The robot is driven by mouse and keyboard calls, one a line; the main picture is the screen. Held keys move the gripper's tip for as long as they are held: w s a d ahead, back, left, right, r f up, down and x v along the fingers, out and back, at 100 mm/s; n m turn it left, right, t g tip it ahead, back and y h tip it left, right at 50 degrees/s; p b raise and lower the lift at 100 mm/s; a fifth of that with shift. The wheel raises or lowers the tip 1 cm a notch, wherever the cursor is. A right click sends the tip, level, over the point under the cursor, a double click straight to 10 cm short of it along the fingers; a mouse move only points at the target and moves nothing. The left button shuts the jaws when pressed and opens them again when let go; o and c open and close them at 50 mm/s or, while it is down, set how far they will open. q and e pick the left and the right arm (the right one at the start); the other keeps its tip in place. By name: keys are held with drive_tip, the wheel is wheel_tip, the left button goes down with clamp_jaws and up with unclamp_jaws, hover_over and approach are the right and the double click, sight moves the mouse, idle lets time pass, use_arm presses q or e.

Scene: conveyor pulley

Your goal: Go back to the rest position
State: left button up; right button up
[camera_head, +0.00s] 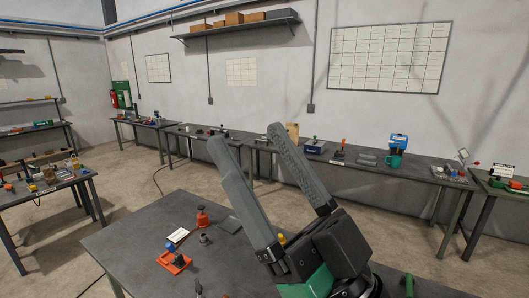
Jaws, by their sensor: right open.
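My right gripper (245,137) is large in the middle of the head view, its two long grey fingers pointing up and spread apart. It is open with nothing between the fingers. It is raised above the dark workbench (130,240) and hides part of the bench's right half. On the bench stand an orange fixture (174,262) with a blue and dark part on it, a red-orange bottle-like item (202,217) and a small grey metal part (205,239). My left gripper is not in view.
Another cluttered table (78,178) stands at the left. A shelf (240,27) with boxes hangs high on the wall. Open floor lies between the tables.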

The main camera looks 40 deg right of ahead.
drive_tip(key=shift+s+a+r+y, duration=0.15)
drive_tip(key=shift+s+r, duration=0.15)
drive_tip(key=shift+r, duration=0.1)
drive_tip(key=shift+s+a+r+y, duration=0.15)
drive_tip(key=shift+s+r, duration=0.1)
drive_tip(key=shift+r, duration=0.15)
